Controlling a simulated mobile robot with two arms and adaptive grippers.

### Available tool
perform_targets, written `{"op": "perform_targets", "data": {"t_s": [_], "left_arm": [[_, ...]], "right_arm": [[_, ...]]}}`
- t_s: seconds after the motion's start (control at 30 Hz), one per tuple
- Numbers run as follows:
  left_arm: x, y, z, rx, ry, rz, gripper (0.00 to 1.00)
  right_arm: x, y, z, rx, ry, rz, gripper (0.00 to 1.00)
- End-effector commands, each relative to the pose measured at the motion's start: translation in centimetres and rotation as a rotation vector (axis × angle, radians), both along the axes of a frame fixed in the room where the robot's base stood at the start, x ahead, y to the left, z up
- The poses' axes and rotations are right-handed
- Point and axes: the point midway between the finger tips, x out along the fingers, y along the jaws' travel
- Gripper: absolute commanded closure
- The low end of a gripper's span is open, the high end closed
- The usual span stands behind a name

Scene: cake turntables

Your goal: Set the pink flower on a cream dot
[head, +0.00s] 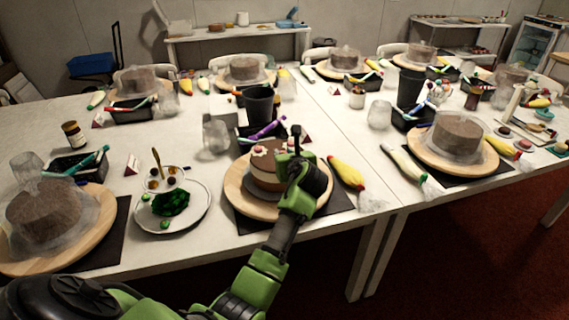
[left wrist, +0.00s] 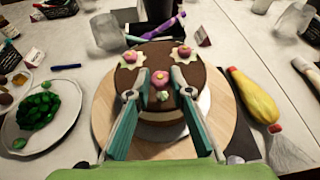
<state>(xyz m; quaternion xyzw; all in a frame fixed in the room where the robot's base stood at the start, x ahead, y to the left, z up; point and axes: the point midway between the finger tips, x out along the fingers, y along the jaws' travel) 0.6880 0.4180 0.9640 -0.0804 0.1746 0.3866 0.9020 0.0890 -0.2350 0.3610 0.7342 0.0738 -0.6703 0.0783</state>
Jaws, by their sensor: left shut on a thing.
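The brown-topped cake (left wrist: 148,60) with a cream lower side stands on a round wooden turntable (left wrist: 225,128); in the head view the cake (head: 266,182) is partly hidden by my left arm. My left gripper (left wrist: 160,83) is shut on a pink flower (left wrist: 160,77), over the near part of the cake top. I cannot tell whether the flower touches the top. Two other pink flowers, left (left wrist: 130,55) and right (left wrist: 183,52), sit on cream dots toward the far edge. A small pink-and-green bit (left wrist: 163,95) shows between the fingers. The spot under the held flower is hidden.
A white plate (head: 198,212) with green leaves stands left of the turntable. A yellow piping bag (head: 346,172) lies at its right. A dark cup (head: 259,104) and purple tool (head: 267,130) are behind. Wrapped cakes (head: 45,213) stand at other places.

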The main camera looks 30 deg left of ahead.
Motion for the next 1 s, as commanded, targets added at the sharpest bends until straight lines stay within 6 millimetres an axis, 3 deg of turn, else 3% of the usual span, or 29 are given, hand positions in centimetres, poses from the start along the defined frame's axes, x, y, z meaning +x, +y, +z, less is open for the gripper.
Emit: {"op": "perform_targets", "data": {"t_s": [0.23, 0.67, 0.7, 0.73, 1.0], "left_arm": [[0.3, 0.2, -3.2, -0.002, 0.004, -0.002, 0.88], [0.3, 0.2, -3.9, 0.001, 0.003, -0.001, 0.88], [0.3, 0.2, -3.8, 0.001, 0.002, -0.001, 0.70], [0.3, 0.2, -3.8, 0.000, 0.002, -0.002, 0.63], [0.3, 0.2, -3.8, 0.000, 0.001, -0.001, 0.63]], "right_arm": [[-0.1, 0.0, 0.1, 0.000, 0.001, 0.000, 1.00], [-0.1, 0.0, 0.2, 0.000, 0.001, -0.001, 1.00], [-0.1, 0.0, 0.2, 0.000, 0.001, -0.001, 1.00], [-0.1, 0.0, 0.2, 0.000, 0.001, -0.001, 1.00], [-0.1, 0.0, 0.2, 0.000, 0.000, -0.001, 1.00]]}}
